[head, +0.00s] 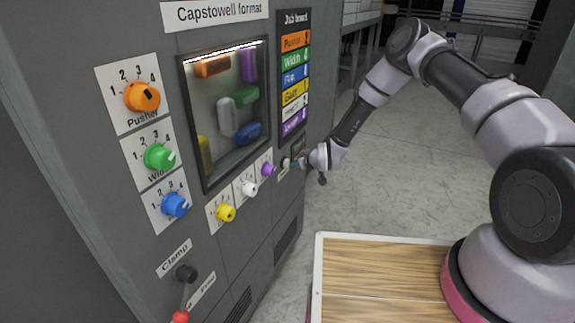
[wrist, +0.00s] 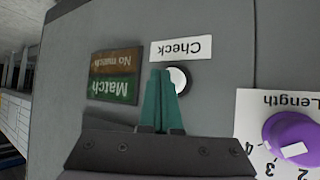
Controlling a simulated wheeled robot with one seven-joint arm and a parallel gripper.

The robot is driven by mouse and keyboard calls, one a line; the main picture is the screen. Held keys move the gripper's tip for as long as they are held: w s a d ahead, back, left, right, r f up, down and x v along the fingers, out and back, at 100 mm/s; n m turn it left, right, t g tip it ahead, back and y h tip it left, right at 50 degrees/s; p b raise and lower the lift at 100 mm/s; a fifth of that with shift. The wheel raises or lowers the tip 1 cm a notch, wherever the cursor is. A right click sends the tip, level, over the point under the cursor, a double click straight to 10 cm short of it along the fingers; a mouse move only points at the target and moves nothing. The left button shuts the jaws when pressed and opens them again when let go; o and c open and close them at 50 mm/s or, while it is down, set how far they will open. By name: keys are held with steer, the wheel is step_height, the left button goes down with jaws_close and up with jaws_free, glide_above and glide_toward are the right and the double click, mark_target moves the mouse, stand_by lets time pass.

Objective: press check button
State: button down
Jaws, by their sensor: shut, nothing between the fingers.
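The white round check button (wrist: 179,80) sits in a dark ring under the label "Check" (wrist: 181,48), which appears upside down in the wrist view. My gripper (wrist: 162,74) is shut and empty, its teal fingertips in front of the panel and overlapping the left part of the button. I cannot tell whether the tips touch it. In the head view my gripper (head: 299,163) is at the right end of the knob row, close to the cabinet front. The button (head: 285,163) shows there as a small pale spot just left of the fingers.
A sign (wrist: 115,76) reading "Match" and "No match" is left of the button in the wrist view. The purple Length knob (wrist: 291,139) is at lower right. In the head view, the job board (head: 294,70) and window (head: 225,110) are above the knobs. Open floor lies to the right.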

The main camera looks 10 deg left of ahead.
steer(key=shift+w+a, duration=0.25)
steer(key=shift+a, duration=0.45)
stand_by(0.6)
stand_by(0.4)
steer(key=shift+s+d, duration=0.35)
steer(key=shift+d, duration=0.5)
steer(key=shift+s+d, duration=0.3)
steer(key=shift+d, duration=0.5)
steer(key=shift+s+d, duration=0.25)
steer(key=shift+d, duration=0.5)
steer(key=shift+s+d, duration=0.3)
steer(key=shift+d, duration=0.5)
